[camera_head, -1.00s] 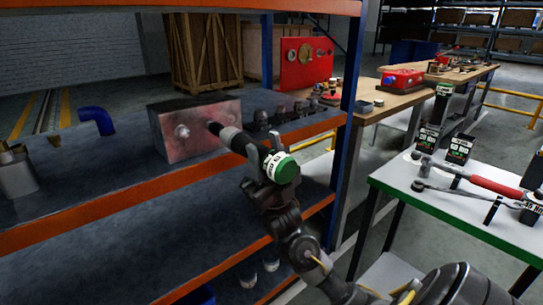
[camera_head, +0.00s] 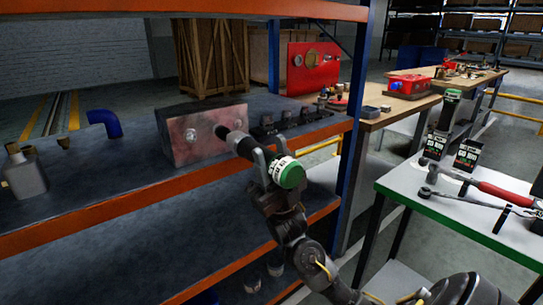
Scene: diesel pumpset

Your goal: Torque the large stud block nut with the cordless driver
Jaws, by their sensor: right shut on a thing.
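The stud block (camera_head: 206,152), a grey box with a worn reddish-silver front face, sits on the upper shelf. One round stud nut (camera_head: 190,135) shows on the left of its face. My right gripper (camera_head: 259,160) is shut on the cordless driver (camera_head: 243,147), which has a black nose and points left at the right part of the face. The nose tip overlaps the face and hides what is behind it; I cannot tell if it touches or sits on a nut. A green-and-white cylinder end shows just behind the gripper. My left gripper is out of view.
The blue-and-orange rack has an upright (camera_head: 352,125) right of the arm and an orange front beam (camera_head: 90,213) below. A blue elbow pipe (camera_head: 105,122) and a grey bottle-like part (camera_head: 25,175) stand left.

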